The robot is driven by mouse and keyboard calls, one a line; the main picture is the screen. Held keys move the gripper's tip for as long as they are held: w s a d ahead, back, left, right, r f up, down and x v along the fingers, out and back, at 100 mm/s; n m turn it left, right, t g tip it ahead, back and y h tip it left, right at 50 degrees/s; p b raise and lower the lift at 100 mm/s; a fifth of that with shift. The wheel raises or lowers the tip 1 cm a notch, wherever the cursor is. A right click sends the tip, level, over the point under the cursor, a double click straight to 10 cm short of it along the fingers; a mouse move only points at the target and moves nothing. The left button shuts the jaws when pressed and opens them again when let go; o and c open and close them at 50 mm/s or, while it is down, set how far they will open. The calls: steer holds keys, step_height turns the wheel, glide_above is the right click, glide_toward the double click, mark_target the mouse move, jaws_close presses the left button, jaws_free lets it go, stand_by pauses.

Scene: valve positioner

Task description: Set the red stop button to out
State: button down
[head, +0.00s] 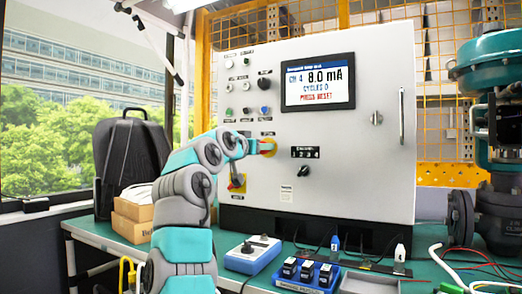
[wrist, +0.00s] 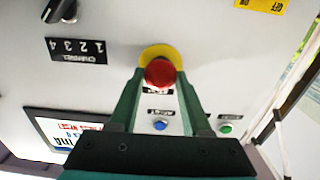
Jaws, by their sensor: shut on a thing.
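The red stop button (wrist: 160,73) is a round red mushroom head on a yellow disc. It is on the front of a pale control cabinet (head: 340,190), and shows in the head view (head: 267,146) at the end of my arm. My gripper (wrist: 160,80) is shut on the button, with one green finger on each side of its head. In the head view my gripper (head: 257,146) reaches the panel from the left and partly covers the button. I cannot tell from these frames whether the button is in or out.
The cabinet screen (head: 319,82) reads 8.0 mA. A black channel knob (head: 304,171) sits right of the button, and small buttons lie above it. A large valve (head: 490,120) is at right.

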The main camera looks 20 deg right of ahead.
steer(key=shift+s+r, duration=0.1)
steer(key=shift+s, duration=0.05)
stand_by(0.4)
steer(key=shift+c, duration=1.8)
jaws_free()
steer(key=shift+a, duration=0.15)
steer(key=b+v, duration=0.1)
steer(key=v, duration=0.6)
steer(key=shift+s+a, duration=0.3)
